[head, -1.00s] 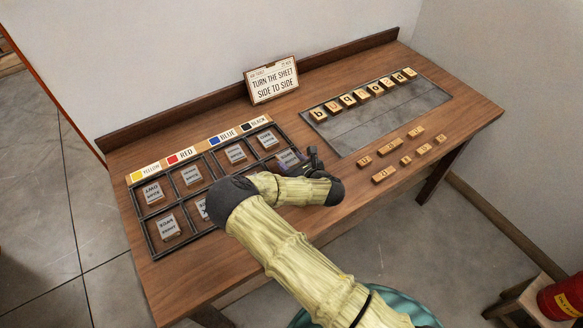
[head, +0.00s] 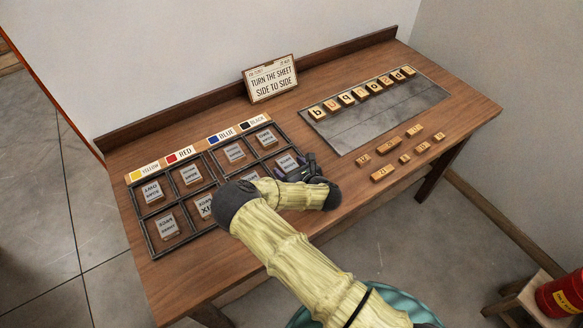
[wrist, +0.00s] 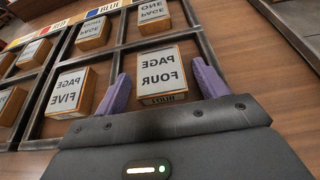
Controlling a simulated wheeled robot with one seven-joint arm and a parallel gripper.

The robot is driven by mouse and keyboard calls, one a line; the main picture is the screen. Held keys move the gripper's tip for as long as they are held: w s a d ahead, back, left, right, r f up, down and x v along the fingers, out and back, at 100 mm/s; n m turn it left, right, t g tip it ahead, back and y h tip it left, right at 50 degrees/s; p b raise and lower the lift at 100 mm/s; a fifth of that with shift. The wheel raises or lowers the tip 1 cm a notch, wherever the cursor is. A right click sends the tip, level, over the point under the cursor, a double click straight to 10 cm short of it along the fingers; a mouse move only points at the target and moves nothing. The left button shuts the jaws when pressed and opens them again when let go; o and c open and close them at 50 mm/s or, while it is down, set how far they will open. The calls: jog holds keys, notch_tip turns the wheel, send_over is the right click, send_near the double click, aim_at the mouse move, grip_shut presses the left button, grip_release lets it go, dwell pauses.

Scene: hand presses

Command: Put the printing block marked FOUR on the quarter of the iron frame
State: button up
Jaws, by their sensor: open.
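The block marked PAGE FOUR (wrist: 160,72), a wooden block with a light grey face and mirrored lettering, lies in an end compartment of the black iron frame (head: 142,228). It also shows in the head view (head: 286,163), beside my gripper (head: 303,170). In the wrist view my gripper (wrist: 160,80) is open. Its two purple fingers stand on the left and right of the FOUR block, with a visible gap on the left; contact on the right is unclear. The frame has several compartments in two rows, with a page block in each one I can see.
The FIVE block (wrist: 70,92) is in the neighbouring compartment. Yellow, red, blue and black labels (head: 180,157) line the frame's back edge. A sign (head: 270,79) reads TURN THE SHEET SIDE TO SIDE. A grey tray (head: 375,125) with letter blocks and loose wooden pieces (head: 384,173) lie right.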

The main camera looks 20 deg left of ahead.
jog(key=shift+r, duration=0.15)
jog(key=b+v, duration=0.1)
jog(key=v, duration=1.1)
dwell(0.4)
